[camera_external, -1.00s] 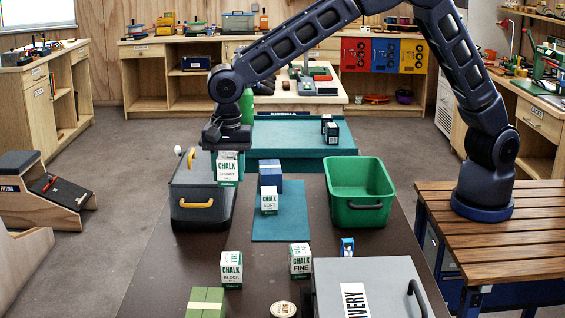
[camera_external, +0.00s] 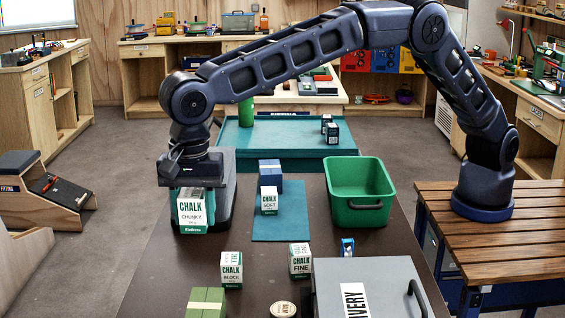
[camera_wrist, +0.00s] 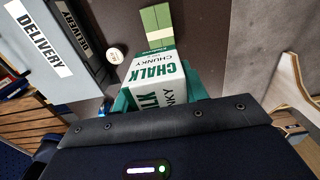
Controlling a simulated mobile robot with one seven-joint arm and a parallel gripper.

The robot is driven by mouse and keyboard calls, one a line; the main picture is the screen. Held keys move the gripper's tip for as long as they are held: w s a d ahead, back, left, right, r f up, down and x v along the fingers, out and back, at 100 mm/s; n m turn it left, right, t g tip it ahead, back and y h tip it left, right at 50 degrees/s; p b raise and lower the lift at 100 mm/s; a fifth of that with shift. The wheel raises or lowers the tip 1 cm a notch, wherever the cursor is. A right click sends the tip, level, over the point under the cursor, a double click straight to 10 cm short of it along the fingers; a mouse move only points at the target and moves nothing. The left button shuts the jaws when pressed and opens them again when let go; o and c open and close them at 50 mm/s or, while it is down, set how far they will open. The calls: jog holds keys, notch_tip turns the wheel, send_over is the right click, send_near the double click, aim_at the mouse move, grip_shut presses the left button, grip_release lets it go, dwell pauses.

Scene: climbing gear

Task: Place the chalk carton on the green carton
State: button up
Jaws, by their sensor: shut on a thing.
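My gripper (camera_external: 190,186) is shut on the white and green chalk carton marked CHUNKY (camera_external: 191,213), held upright in front of the dark grey toolbox. In the wrist view the chalk carton (camera_wrist: 155,75) sits between the teal fingers. The green carton (camera_external: 206,303) stands on the dark table at the bottom edge, partly cut off by the frame. The wrist view also shows the green carton (camera_wrist: 157,24), beyond the held carton and apart from it. Its top looks bare, with a lighter band across it.
Chalk cartons marked BLOCK (camera_external: 231,269), FINE (camera_external: 300,260) and SOFT (camera_external: 268,201) stand nearby. A round tin (camera_external: 283,310) and the grey DELIVERY box (camera_external: 385,285) lie right of the green carton. The toolbox (camera_external: 229,180) is behind my gripper; a green crate (camera_external: 360,214) stands right.

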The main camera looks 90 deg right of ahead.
aim_at(204, 305)
notch_tip(204, 305, down, 18)
jog(key=shift+f, duration=0.2)
dwell(0.4)
jog(key=shift+f, duration=0.15)
jog(key=o, duration=1)
notch_tip(204, 305, up, 12)
jog(key=shift+r, duration=0.15)
jog(key=shift+d+r, duration=0.1)
jog(key=shift+d, duration=0.05)
